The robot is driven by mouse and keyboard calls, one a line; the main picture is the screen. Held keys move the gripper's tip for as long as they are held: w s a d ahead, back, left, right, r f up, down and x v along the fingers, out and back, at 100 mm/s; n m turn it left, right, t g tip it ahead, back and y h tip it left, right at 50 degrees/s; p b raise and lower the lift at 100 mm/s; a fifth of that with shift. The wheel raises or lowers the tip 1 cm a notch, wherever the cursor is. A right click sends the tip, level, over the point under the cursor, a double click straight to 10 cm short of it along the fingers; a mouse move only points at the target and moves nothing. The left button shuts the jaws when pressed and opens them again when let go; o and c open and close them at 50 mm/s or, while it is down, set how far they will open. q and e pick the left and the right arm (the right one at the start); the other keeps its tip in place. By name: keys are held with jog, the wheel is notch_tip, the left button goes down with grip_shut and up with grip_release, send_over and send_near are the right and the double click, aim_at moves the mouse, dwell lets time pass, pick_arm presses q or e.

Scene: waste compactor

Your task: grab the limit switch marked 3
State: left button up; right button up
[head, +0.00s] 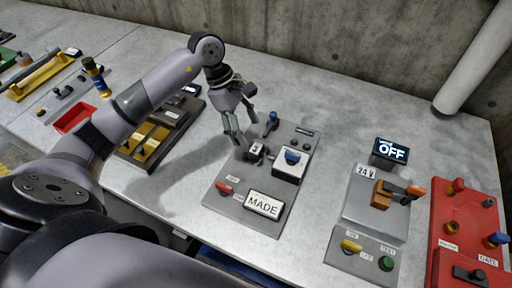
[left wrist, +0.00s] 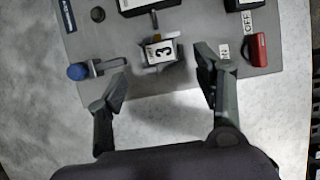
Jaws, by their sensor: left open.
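The limit switch marked 3 (left wrist: 160,50) is a small box with a white label, mounted on a grey panel (left wrist: 268,10). In the head view the switch (head: 255,150) sits on the left part of that panel, left of a white box with a blue knob (head: 291,157). My left gripper (left wrist: 162,88) is open and empty, and the switch lies ahead between the lines of its two fingers, apart from them. In the head view the left gripper (head: 246,136) hangs just above and left of the switch. My right gripper is not in view.
On the same panel are a blue-knobbed lever (head: 271,121), a red switch (head: 224,187) and a MADE display (head: 264,205).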

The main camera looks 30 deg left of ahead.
aim_at(256, 148)
pick_arm(q)
jog(key=shift+x, duration=0.75)
jog(key=shift+d+f+p, duration=0.15)
jog(key=shift+f+p, duration=0.05)
jog(key=shift+p, duration=0.15)
jog(key=p+x, duration=0.2)
jog(key=x, duration=0.2)
jog(key=shift+f, duration=0.5)
jog(key=shift+c, duration=0.4)
jog(key=c, duration=1.2)
